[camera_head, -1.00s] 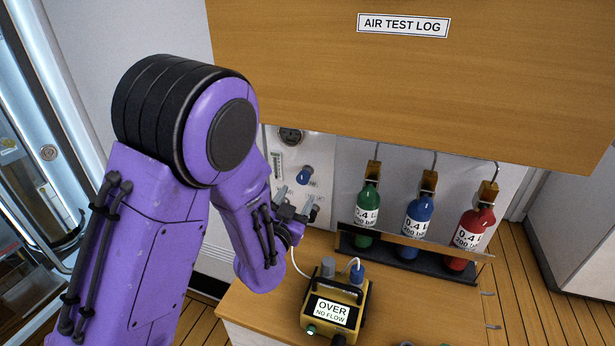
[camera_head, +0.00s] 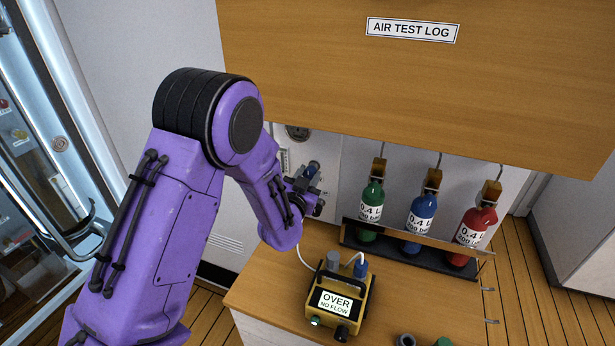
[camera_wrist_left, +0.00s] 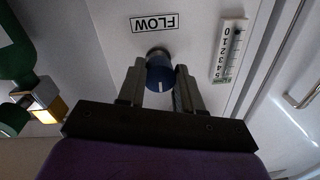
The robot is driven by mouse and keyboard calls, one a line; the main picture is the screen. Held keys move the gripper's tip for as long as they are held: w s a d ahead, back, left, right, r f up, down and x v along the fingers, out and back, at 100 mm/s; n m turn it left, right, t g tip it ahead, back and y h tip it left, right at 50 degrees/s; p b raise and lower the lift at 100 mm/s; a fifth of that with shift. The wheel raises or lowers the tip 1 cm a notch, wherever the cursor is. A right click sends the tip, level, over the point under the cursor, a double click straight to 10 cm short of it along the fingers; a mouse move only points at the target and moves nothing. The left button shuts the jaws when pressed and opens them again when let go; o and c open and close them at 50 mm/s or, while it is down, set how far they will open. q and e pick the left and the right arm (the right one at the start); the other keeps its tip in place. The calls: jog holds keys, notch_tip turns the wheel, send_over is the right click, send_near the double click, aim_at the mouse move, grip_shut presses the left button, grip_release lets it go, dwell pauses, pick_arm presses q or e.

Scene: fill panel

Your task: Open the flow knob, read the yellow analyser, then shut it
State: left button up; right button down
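The blue flow knob (camera_wrist_left: 160,76) sits on the white panel by the FLOW label (camera_wrist_left: 155,22), which is upside down in the left wrist view. My left gripper (camera_wrist_left: 160,88) has one finger on each side of the knob, very close to it; I cannot tell whether they press on it. In the head view my left gripper (camera_head: 309,186) is at the panel and partly covers the knob. The yellow analyser (camera_head: 362,318) stands on the wooden bench, its screen reading "OVER NO FLOW". My right gripper is not in view.
A flow scale (camera_wrist_left: 230,50) is beside the knob. Green (camera_head: 370,208), blue (camera_head: 420,225) and red (camera_head: 474,228) bottles stand in a rack right of the panel. A wooden board (camera_head: 400,85) overhangs the bench. A white hose runs from the analyser toward the panel.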

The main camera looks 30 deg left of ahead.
pick_arm(q)
jog(key=shift+n, duration=0.3)
jog(key=n, duration=0.7)
jog(key=shift+n, duration=0.4)
jog(key=n+b, duration=0.1)
jog(key=n, duration=0.3)
jog(key=shift+g, duration=0.3)
jog(key=shift+n+h, duration=0.4)
jog(key=shift+n, duration=1.1)
jog(key=shift+r, duration=0.1)
jog(key=o, duration=1)
